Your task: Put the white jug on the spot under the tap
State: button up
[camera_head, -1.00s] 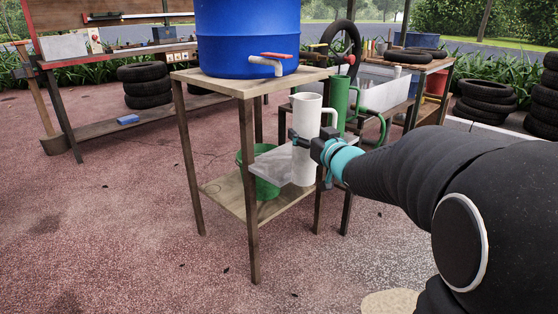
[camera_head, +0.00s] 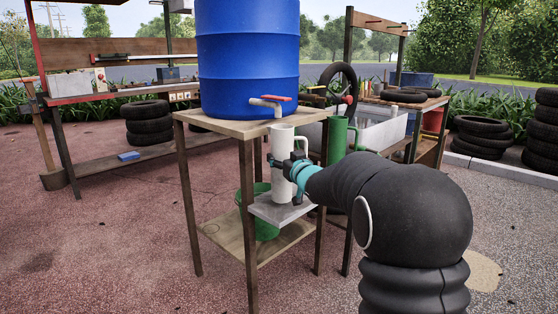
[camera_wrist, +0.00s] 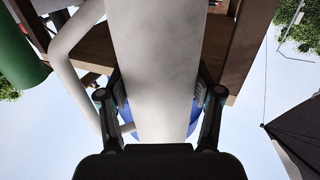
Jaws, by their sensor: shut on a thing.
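The white jug (camera_head: 282,160) is tall and upright, with its handle towards the right. My gripper (camera_head: 284,164) is shut around its body; the wrist view shows both fingers on the sides of the jug (camera_wrist: 155,70). The tap (camera_head: 268,105) with a red lever sticks out of the blue barrel (camera_head: 248,60) above and left of the jug. The jug's base is at the small grey shelf (camera_head: 275,212) under the tap. I cannot tell whether it rests on the shelf or hovers just above it.
The barrel stands on a wooden stand (camera_head: 238,130) with legs around the shelf. A green bucket (camera_head: 265,232) is on the lower board. A green jug (camera_head: 338,140) stands behind to the right. Tyres (camera_head: 148,123) and workbenches stand further back.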

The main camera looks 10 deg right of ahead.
jog(key=x, duration=0.3)
jog(key=shift+w+f, duration=0.25)
jog(key=shift+f, duration=0.05)
jog(key=shift+s+f, duration=0.15)
jog(key=shift+f, duration=0.45)
jog(key=o, duration=1.2)
jog(key=shift+c, duration=0.2)
